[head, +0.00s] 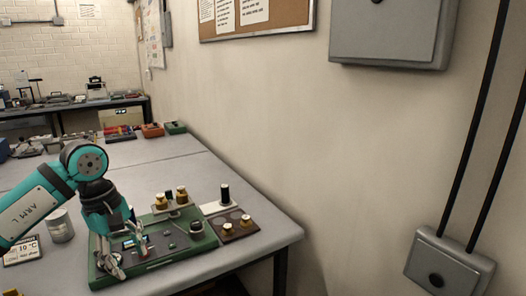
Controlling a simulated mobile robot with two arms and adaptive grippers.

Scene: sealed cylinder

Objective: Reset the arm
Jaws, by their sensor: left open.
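My left arm comes in from the left over the table. Its gripper (127,265) points down over the left part of a green tray (183,251) with small parts on it. The left gripper's fingers are spread open. A small object with a reddish top (143,245) stands near the fingers; whether they touch it I cannot tell. My right gripper is not seen.
A brown board (240,231) with brass-coloured pieces and a white plate with a black cylinder (225,194) stand right of the tray. The wall bounds the table at right.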

